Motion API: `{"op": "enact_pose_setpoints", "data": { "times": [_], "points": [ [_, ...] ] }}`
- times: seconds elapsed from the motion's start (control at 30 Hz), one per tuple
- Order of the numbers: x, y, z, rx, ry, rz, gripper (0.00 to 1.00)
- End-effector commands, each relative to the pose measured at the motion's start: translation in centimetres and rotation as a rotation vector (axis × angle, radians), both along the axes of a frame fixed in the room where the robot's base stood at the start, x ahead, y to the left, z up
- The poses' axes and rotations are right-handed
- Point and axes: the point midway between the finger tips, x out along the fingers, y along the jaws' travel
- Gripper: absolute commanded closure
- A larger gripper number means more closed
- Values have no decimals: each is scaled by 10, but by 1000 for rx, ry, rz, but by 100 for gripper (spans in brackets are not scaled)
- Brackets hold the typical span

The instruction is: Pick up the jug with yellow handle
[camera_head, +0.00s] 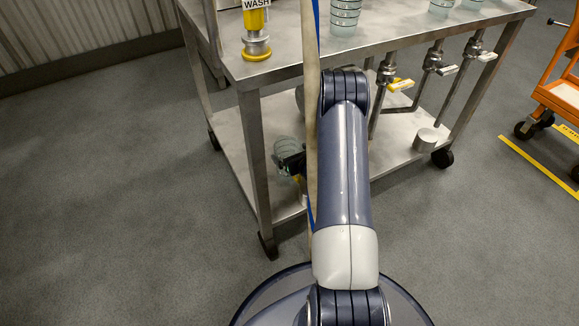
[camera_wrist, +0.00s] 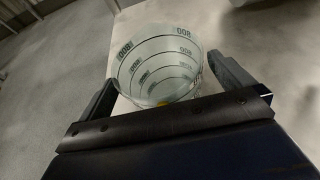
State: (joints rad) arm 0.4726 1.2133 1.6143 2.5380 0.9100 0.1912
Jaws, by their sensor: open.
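A clear jug with dark ring marks and "800" figures (camera_wrist: 160,60) fills the space between the two fingers in the wrist view. A small yellow patch shows at its lower end; I cannot tell whether this is its handle. In the head view a clear jug (camera_head: 288,146) is partly visible at the lower shelf of the metal cart, beside the dark fingers of my gripper (camera_head: 291,163). My gripper is open in the wrist view (camera_wrist: 165,90), one finger on each side of the jug. Whether the fingers touch it cannot be told.
The cart's top (camera_head: 390,35) holds a yellow "WASH" item (camera_head: 256,30) and a clear marked container (camera_head: 345,17). Valves with yellow (camera_head: 401,85) and white levers hang below it. A cart leg (camera_head: 256,160) stands left of my gripper. An orange cart (camera_head: 560,95) is right; left floor is clear.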

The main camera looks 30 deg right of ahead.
Motion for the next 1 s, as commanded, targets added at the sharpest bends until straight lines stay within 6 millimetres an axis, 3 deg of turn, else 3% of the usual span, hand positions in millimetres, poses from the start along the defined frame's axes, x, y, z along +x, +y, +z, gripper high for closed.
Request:
{"op": "enact_pose_setpoints", "data": {
  "times": [0.2,0.83,1.0],
  "points": [
    [0,0,1,0,0,0,2],
    [0,0,1,0,0,0,53],
    [0,0,1,0,-1,0,53]
  ]
}}
